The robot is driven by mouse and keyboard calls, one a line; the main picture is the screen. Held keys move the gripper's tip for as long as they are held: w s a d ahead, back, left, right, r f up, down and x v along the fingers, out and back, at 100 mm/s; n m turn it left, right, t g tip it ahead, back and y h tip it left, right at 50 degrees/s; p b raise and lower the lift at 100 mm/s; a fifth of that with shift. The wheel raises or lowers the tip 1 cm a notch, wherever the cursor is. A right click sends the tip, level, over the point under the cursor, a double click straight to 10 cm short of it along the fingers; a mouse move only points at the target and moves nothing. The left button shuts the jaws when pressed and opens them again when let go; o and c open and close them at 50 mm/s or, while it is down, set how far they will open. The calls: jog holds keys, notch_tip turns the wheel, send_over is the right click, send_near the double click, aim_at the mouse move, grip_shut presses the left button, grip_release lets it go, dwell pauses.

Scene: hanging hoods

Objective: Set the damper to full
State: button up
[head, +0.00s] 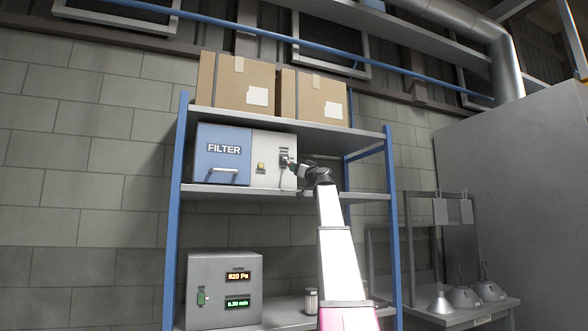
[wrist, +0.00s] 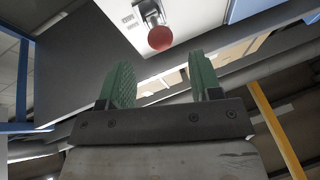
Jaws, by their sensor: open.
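A lever with a red ball knob (wrist: 160,38) sticks out from a pale panel in the wrist view, mounted on a small metal bracket (wrist: 150,12). In the head view it seems to belong to the small fitting (head: 284,154) on the grey right part of the FILTER unit (head: 262,150). My gripper (wrist: 159,62) has two green fingers spread apart with nothing between them. The knob lies just beyond the fingertips, roughly in line with the gap, and appears apart from them. In the head view my gripper (head: 296,168) is in front of the fitting and partly hides it. The damper's marks are too small to read.
The unit stands on a blue-posted shelf (head: 360,138) under two cardboard boxes (head: 236,82). A yellow knob (head: 261,167) sits left of the fitting. A grey box with two lit displays (head: 238,278) and a small metal canister (head: 311,300) stand below.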

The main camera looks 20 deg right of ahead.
jog(key=v, duration=0.3)
jog(key=shift+s+f, duration=0.2)
jog(key=shift+s, duration=0.15)
jog(key=shift+d, duration=0.1)
